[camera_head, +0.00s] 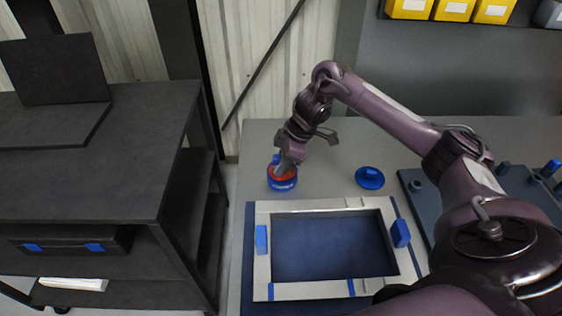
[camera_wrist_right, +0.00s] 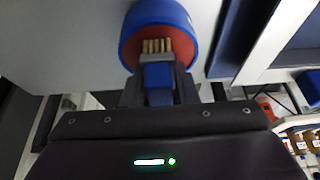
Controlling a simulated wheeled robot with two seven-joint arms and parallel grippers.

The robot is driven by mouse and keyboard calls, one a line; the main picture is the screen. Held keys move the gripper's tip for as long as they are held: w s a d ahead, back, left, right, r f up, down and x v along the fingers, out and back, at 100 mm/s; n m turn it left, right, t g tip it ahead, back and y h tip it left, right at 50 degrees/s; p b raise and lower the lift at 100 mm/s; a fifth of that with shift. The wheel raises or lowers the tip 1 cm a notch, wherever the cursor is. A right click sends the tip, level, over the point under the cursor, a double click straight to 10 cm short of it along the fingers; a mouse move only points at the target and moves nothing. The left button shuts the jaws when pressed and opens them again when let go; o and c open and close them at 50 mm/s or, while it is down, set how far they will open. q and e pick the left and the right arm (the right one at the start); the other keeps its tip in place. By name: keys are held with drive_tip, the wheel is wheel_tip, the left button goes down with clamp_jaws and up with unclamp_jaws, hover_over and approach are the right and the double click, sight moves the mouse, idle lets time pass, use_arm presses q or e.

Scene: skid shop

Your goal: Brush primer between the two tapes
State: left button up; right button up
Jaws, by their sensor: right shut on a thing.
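My right gripper (camera_head: 287,165) is shut on a brush, pointing down at the primer pot (camera_head: 282,184). The pot is blue with red inside and stands behind the frame's left corner. In the right wrist view, the brush (camera_wrist_right: 158,76) has a blue handle between my fingers (camera_wrist_right: 158,92); its tan bristles are over the red inside of the pot (camera_wrist_right: 128,48). I cannot tell whether they touch the primer. The light grey frame (camera_head: 310,291) lies in front. Two narrow blue tapes, left (camera_head: 270,291) and right (camera_head: 351,288), cross its near rail, with bare grey between. My left gripper is out of view.
Blue blocks sit on the frame's left (camera_head: 261,240) and right (camera_head: 401,233) rails. A blue lid (camera_head: 370,178) lies behind the frame. A dark tray (camera_head: 417,205) with blue parts is at right. A black cart (camera_head: 100,150) stands left, across a gap.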

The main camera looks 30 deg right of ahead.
sight(280, 156)
drive_tip(key=shift+f+p, duration=0.1)
drive_tip(key=shift+p, duration=0.25)
idle(1.4)
wheel_tip(280, 156, up, 7)
drive_tip(key=p, duration=0.7)
drive_tip(key=shift+p, duration=0.4)
idle(0.5)
